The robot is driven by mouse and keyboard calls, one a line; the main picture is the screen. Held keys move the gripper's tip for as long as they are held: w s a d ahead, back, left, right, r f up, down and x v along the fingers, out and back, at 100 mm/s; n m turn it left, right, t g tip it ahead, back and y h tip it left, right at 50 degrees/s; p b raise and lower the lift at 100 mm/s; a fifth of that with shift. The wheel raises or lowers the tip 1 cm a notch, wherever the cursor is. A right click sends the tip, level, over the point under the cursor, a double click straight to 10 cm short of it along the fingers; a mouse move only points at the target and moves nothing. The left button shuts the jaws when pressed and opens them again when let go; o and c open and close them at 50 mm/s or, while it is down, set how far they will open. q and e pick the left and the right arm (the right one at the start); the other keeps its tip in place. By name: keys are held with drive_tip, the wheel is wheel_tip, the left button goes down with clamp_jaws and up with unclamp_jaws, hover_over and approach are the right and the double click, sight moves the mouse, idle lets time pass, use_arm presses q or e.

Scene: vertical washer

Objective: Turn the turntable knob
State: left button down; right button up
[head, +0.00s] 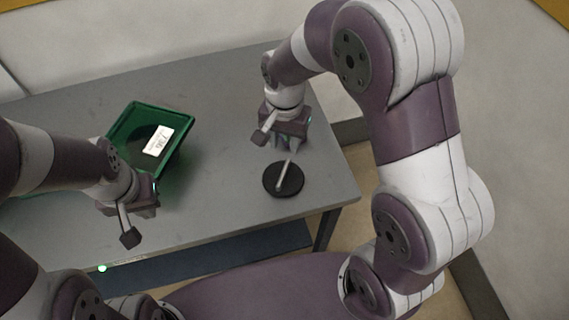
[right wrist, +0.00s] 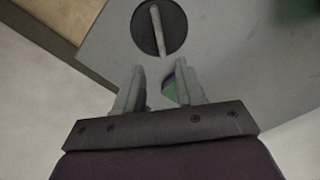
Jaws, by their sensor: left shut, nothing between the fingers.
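The turntable knob is a flat dark disc (head: 283,180) with a light raised bar (head: 284,173) across it, lying on the grey table at the right. In the right wrist view the disc (right wrist: 146,27) and its bar (right wrist: 158,30) are beyond the fingertips. My right gripper (head: 287,147) is just behind the knob and apart from it; its two fingers (right wrist: 153,84) are spread with nothing between them. My left gripper (head: 147,213) is over the left part of the table, far from the knob. It is shut and empty; its fingertips are mostly hidden.
A green bin (head: 183,127) with a white label (head: 158,141) stands on the table (head: 226,214) behind my left gripper. The table between the bin and the knob is clear. The table's right edge is close to the knob. A wall stands behind.

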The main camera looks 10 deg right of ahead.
sight(285, 168)
wheel_tip(285, 168, down, 10)
drive_tip(key=shift+f+p, duration=0.25)
drive_tip(key=shift+p, duration=0.2)
clamp_jaws()
